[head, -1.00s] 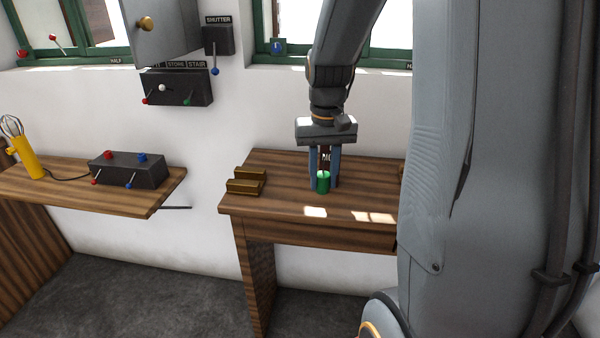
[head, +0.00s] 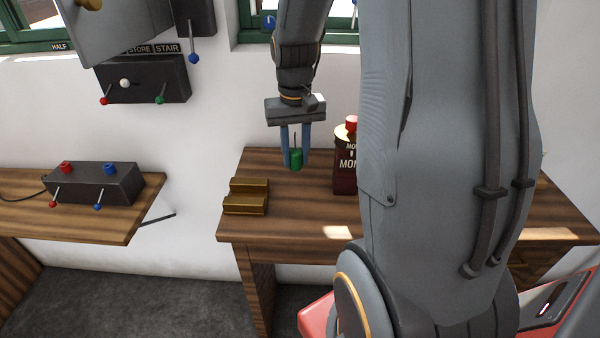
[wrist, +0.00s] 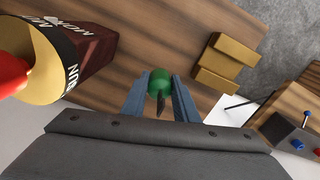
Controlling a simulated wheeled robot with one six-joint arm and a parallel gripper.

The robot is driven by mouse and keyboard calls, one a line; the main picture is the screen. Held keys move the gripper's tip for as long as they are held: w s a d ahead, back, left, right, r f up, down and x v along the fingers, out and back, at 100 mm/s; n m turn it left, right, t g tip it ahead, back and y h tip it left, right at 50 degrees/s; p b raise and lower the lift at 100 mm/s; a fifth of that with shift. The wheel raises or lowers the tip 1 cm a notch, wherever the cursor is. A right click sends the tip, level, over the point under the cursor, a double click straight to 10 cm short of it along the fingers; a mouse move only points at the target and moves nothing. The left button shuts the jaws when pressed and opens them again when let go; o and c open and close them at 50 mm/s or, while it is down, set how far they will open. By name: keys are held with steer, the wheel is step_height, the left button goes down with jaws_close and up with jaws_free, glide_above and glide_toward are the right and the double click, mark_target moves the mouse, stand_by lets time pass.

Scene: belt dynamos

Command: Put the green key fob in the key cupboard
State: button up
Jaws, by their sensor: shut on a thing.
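The green key fob (head: 296,159) is a small green cylinder with a thin dark piece attached. My gripper (head: 296,165) is shut on it, with one blue-grey finger on each side. In the wrist view the fob (wrist: 160,82) sits between the fingertips, seemingly above the wooden desk. A grey cupboard (head: 125,30) with a brass knob hangs on the wall at the upper left, cut by the top edge. It looks like the key cupboard, but no label on it shows. I cannot tell whether its door is open, and its inside is hidden.
A brass stepped block (head: 246,204) lies on the desk (head: 290,225), left of a dark red tin (head: 344,178). Switch boxes (head: 145,80) hang below the cupboard. A left shelf (head: 70,222) holds a black lever box (head: 97,184). My arm hides the desk's middle.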

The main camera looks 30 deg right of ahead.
steer(key=shift+f+p, duration=0.6)
steer(key=shift+f, duration=2.55)
steer(key=o, duration=1.1)
steer(key=shift+f, duration=0.1)
